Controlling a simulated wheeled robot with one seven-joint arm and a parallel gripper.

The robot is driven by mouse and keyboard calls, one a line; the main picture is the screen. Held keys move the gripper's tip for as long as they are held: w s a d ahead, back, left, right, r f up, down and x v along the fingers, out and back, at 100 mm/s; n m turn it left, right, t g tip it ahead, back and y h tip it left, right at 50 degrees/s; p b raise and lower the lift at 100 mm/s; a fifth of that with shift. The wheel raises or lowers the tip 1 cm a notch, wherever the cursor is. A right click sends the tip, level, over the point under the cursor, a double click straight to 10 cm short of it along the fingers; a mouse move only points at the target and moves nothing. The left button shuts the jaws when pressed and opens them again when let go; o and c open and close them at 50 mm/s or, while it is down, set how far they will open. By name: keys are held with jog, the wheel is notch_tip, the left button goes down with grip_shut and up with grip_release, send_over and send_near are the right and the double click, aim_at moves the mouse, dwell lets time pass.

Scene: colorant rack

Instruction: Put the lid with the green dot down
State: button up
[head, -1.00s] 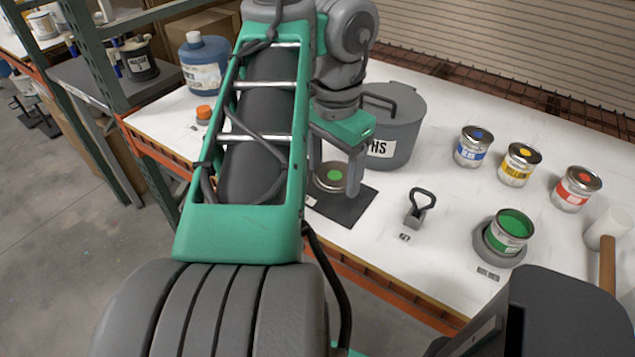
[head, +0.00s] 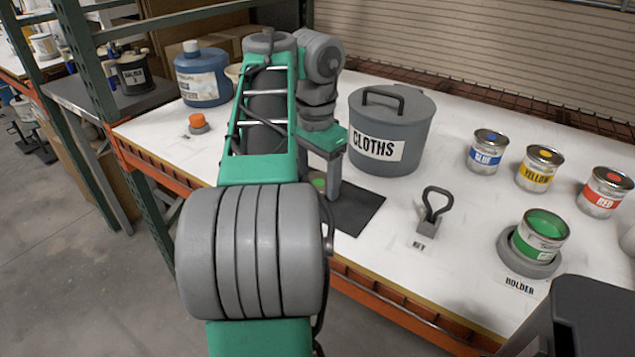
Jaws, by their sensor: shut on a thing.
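The lid with the green dot (head: 319,183) shows only in part at my gripper, with my arm hiding its left side. My gripper (head: 325,182) points down, shut on the lid. One finger shows on the right of the lid; the other is hidden behind my arm. The lid is at the left part of a dark mat (head: 362,217) on the white table. I cannot tell whether the lid touches the mat. An open can of green paint (head: 541,232) sits tilted in a grey round holder (head: 517,260) at the right.
A grey CLOTHS bin (head: 398,135) stands just behind and right of my gripper. A key tool (head: 433,207) stands right of the mat. Lidded blue (head: 486,152), yellow (head: 540,168) and red (head: 604,194) cans stand far right. A blue jug (head: 202,78) and an orange-capped item (head: 198,123) are left.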

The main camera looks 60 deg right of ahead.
jog(key=shift+f+b, duration=0.25)
jog(key=shift+b, duration=0.05)
jog(key=o, duration=1.3)
jog(key=shift+r, duration=0.1)
notch_tip(320, 180, up, 12)
jog(key=r+p, duration=0.1)
jog(key=p, duration=1.1)
jog(key=w+a+f+n+h, duration=0.1)
jog(key=w+a+f+n, duration=0.35)
jog(key=w+a, duration=0.2)
jog(key=w+a+f+n+h, duration=0.1)
jog(key=w+a+f+n, duration=0.2)
jog(key=w+a+n, duration=0.35)
jog(key=a+f+n+t+y, duration=0.1)
jog(key=a+f+n, duration=0.2)
jog(key=a, duration=0.5)
jog(key=w+a+f+n, duration=0.1)
jog(key=a+f+n, duration=0.3)
jog(key=a, duration=0.4)
jog(key=a+f+n+t+y, duration=0.1)
jog(key=a+f+n, duration=0.3)
jog(key=a, duration=0.4)
jog(key=shift+w+a+f+t+y+b, duration=0.2)
jog(key=shift+a+t+y+b, duration=0.1)
jog(key=shift+a+b, duration=0.1)
